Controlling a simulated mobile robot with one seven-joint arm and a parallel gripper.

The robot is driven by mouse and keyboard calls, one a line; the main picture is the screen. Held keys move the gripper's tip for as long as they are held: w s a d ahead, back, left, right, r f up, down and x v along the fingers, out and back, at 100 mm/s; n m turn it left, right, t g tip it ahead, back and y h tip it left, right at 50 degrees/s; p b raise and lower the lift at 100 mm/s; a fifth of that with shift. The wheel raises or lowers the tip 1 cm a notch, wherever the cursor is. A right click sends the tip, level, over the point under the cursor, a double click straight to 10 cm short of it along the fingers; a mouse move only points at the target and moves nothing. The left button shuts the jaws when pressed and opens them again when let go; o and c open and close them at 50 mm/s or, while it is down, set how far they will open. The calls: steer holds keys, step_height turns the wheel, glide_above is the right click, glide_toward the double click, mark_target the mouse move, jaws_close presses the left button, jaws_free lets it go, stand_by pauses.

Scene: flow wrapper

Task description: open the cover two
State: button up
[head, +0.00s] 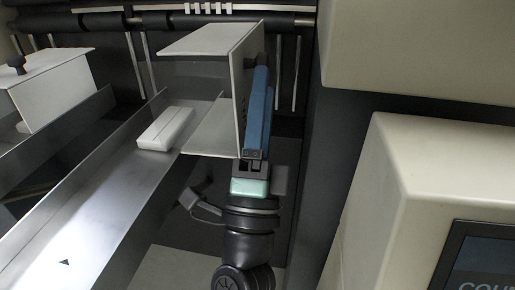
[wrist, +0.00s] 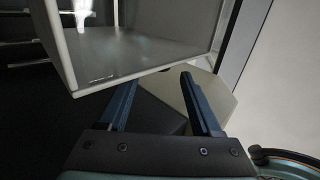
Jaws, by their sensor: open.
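A light grey cover (head: 242,85) made of bent sheet, with a tall side panel and two flanges, stands at the upper middle of the head view above the end of the metal channel. My gripper (head: 261,75) is upright just right of its side panel, with the blue fingers close along it; I cannot tell there whether they touch. In the wrist view the cover (wrist: 135,52) fills the upper middle with its hollow side showing. My gripper (wrist: 158,80) is open there, its two blue fingers apart. The left fingertip is partly hidden by the cover's lower edge. Nothing shows held between the fingers.
A metal channel (head: 75,205) runs to the lower left, with a white block (head: 166,128) in it. A second grey cover (head: 50,90) with a black knob (head: 16,62) sits at left. Large beige housings (head: 420,50) and a screen (head: 485,260) bound the right side.

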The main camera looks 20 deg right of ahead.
steer(key=v, duration=0.8)
steer(key=shift+b, duration=0.3)
